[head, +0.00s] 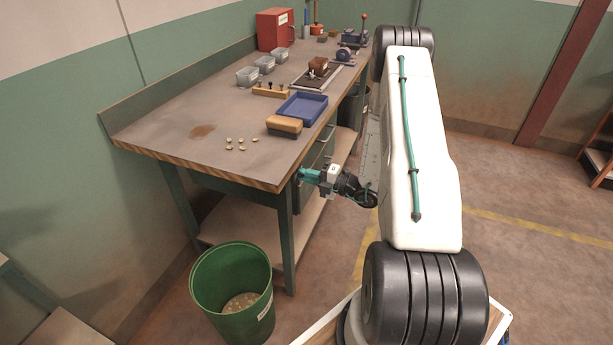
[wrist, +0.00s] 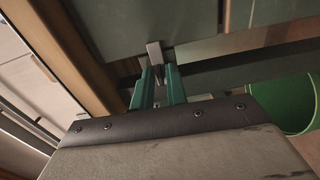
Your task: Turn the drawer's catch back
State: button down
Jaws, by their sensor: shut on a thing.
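My gripper (head: 303,174) is at the drawer front (head: 314,156) under the near right edge of the workbench. In the wrist view its two teal fingers (wrist: 159,76) are closed around a small light grey metal tab, the drawer's catch (wrist: 154,50). The catch stands out in front of a green panel (wrist: 190,18). In the head view the catch is hidden by the fingers and the bench edge. I cannot tell the catch's exact angle.
The bench top (head: 175,110) holds a blue tray (head: 302,107), a wood-and-black block (head: 284,125), several loose nuts, grey bins and a red cabinet (head: 275,30). A green bucket (head: 232,285) stands on the floor by the bench leg; open floor lies right of my arm.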

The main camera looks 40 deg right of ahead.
jog(key=c, duration=1.6)
grip_release()
jog(key=shift+d, duration=0.1)
jog(key=v, duration=0.7)
jog(key=shift+s+d, duration=0.2)
jog(key=shift+s, duration=0.15)
